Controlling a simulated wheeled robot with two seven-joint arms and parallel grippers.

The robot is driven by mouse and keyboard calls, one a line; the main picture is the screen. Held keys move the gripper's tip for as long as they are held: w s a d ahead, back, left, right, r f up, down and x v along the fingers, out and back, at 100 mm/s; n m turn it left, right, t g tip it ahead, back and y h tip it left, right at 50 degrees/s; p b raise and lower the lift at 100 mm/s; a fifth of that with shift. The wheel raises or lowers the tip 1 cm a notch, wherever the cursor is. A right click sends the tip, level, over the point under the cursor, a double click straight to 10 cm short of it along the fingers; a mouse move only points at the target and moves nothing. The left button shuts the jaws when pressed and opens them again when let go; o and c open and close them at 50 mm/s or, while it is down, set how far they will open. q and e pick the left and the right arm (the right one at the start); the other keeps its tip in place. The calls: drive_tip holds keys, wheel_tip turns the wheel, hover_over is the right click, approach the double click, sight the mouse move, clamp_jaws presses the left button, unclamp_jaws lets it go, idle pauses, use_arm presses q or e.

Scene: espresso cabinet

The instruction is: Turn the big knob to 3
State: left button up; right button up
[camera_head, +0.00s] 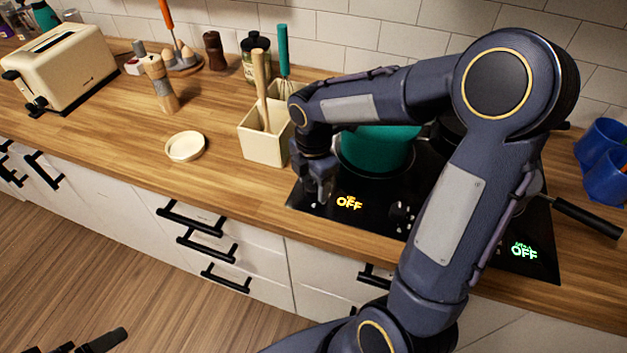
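The black cooktop (430,170) is set into the wooden counter. An orange OFF readout (349,203) shows near its front left and a green OFF readout (524,251) at its front right. My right gripper (318,192) points down at the cooktop's front left corner, just left of the orange readout. Its fingers hide what is under them, and whether they grip a knob cannot be told. Dark tips of my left gripper (100,341) show at the bottom left, over the floor.
A teal pot (374,150) sits on the cooktop behind my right arm. A cream utensil holder (263,142) stands close left of my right gripper. A pan handle (588,217) sticks out right, near blue mugs (604,178). A small cream dish (185,146) and a toaster (62,72) are farther left.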

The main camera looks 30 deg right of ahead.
drive_tip(key=c, duration=0.8)
drive_tip(key=shift+m, duration=0.4)
drive_tip(key=m, duration=0.4)
drive_tip(key=shift+m+b, duration=0.3)
drive_tip(key=shift+m, duration=0.1)
drive_tip(key=m, duration=0.5)
drive_tip(key=shift+b, duration=0.3)
drive_tip(key=m, duration=1.3)
